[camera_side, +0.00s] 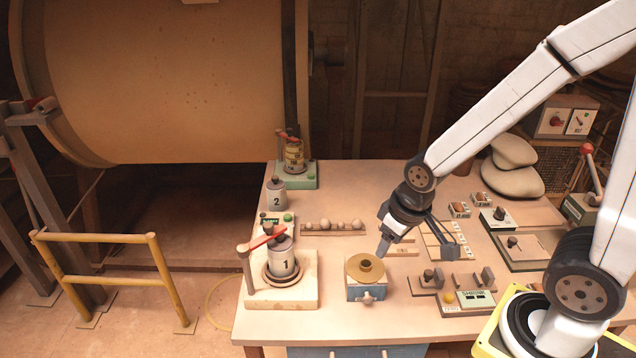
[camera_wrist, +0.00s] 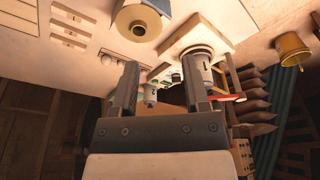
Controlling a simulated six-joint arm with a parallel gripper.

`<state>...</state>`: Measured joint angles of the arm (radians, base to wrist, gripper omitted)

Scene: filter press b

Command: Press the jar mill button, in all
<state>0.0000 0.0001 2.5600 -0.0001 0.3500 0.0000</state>
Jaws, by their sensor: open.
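A small control box with a round green button (camera_side: 288,217) sits on the left part of the table, between the jar marked 2 (camera_side: 276,194) and the jar marked 1 (camera_side: 282,264). Its label is too small to read, so I cannot confirm that it is the jar mill button. My gripper (camera_side: 424,250) is open and empty above the middle of the table, well to the right of that button. In the wrist view, the two fingers (camera_wrist: 162,72) are spread apart, with jar 1 (camera_wrist: 207,68) beyond the right one.
Jar 1 stands on a pale base (camera_side: 305,297) with a red-handled lever. A blue box with a brass top (camera_side: 366,270) stands near the front edge. A rack of round stones (camera_side: 333,227) lies behind it. A large drum (camera_side: 160,80) fills the back left. Several small panels crowd the right.

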